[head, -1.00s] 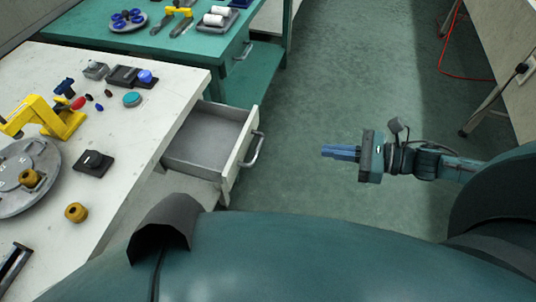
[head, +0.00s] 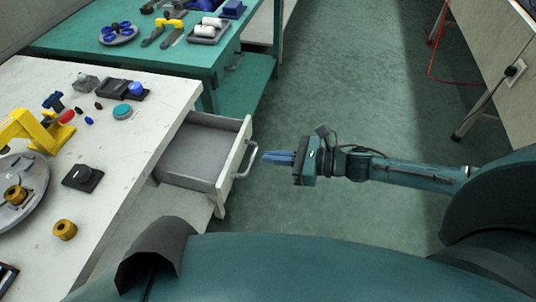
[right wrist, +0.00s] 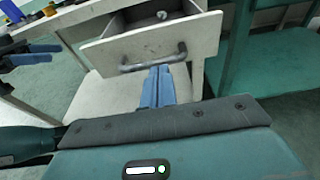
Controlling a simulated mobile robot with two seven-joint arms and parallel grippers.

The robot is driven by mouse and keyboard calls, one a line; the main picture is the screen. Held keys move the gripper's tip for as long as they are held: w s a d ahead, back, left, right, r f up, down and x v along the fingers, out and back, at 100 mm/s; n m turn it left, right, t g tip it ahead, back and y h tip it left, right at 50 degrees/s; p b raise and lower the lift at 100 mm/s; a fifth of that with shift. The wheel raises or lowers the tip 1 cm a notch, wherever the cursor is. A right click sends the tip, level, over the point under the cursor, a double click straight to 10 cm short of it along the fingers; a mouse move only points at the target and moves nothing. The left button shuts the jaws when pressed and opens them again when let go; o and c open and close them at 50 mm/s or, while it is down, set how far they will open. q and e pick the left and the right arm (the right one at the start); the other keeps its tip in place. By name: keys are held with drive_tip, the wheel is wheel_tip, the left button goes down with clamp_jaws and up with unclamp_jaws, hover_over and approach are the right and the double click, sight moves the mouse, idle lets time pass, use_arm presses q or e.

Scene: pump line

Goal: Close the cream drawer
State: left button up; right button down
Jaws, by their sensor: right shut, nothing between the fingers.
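The cream drawer (head: 231,172) stands open, pulled out to the right from under the white-topped bench. Its grey inside looks bare in the head view. Its front (right wrist: 190,42) and grey bar handle (right wrist: 152,62) face me in the right wrist view. My right gripper (head: 265,158) is shut and empty, its blue fingers pointing left at the handle (head: 246,158). In the right wrist view its fingertips (right wrist: 160,70) appear just below the handle bar; I cannot tell whether they touch. Dark blue finger-like bars at the left edge look like my left gripper (right wrist: 35,53), its opening unclear.
The white bench (head: 135,135) holds a yellow fixture (head: 25,128), a grey round plate and small parts. A green bench (head: 150,60) with its own handle stands behind. Open floor (head: 340,80) lies right of the drawer. A red cable (head: 440,78) runs near the right-hand table.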

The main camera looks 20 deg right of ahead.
use_arm(q)
drive_tip(key=shift+w+d+f, duration=0.1)
drive_tip(key=shift+d, duration=0.05)
use_arm(e)
drive_tip(key=shift+x, duration=0.9)
